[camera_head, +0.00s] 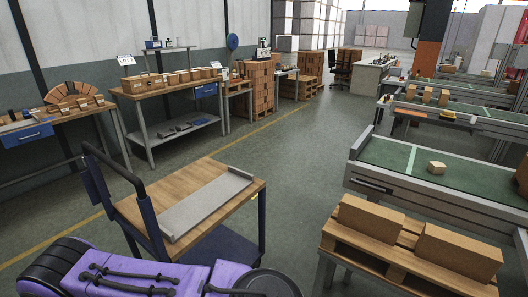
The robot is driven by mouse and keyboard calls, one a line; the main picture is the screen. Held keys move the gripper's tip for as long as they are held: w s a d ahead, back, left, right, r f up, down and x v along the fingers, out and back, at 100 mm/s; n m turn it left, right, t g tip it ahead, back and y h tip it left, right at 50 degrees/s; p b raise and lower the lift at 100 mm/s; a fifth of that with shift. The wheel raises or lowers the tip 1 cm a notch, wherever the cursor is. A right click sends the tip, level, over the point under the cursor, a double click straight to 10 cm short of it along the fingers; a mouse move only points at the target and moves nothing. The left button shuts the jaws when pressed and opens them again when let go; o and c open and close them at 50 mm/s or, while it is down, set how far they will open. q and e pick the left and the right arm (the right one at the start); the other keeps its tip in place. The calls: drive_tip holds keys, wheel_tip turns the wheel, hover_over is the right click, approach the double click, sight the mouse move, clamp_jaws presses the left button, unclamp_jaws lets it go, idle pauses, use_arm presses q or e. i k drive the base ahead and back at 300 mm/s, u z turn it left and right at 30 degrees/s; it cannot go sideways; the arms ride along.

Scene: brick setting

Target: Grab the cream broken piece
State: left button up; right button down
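A small cream block (436,167), which looks like the cream broken piece, lies alone on the green belt of the near conveyor (475,184) at the right. It is too small to make out any broken edge. Neither of my grippers shows in the head view. Purple and black parts, likely of my own body, fill the bottom left.
A trolley (140,207) with a wooden top, dark blue handle and grey tray (206,203) stands in front. Brown bricks (457,250) lie on a wooden pallet (362,256) before the conveyor. Workbenches (172,93) line the left wall. The floor aisle (300,150) between is clear.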

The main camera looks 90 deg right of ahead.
sight(434, 167)
drive_tip(key=i, duration=1.2)
drive_tip(key=z, duration=4.9)
drive_tip(key=i, duration=1.35)
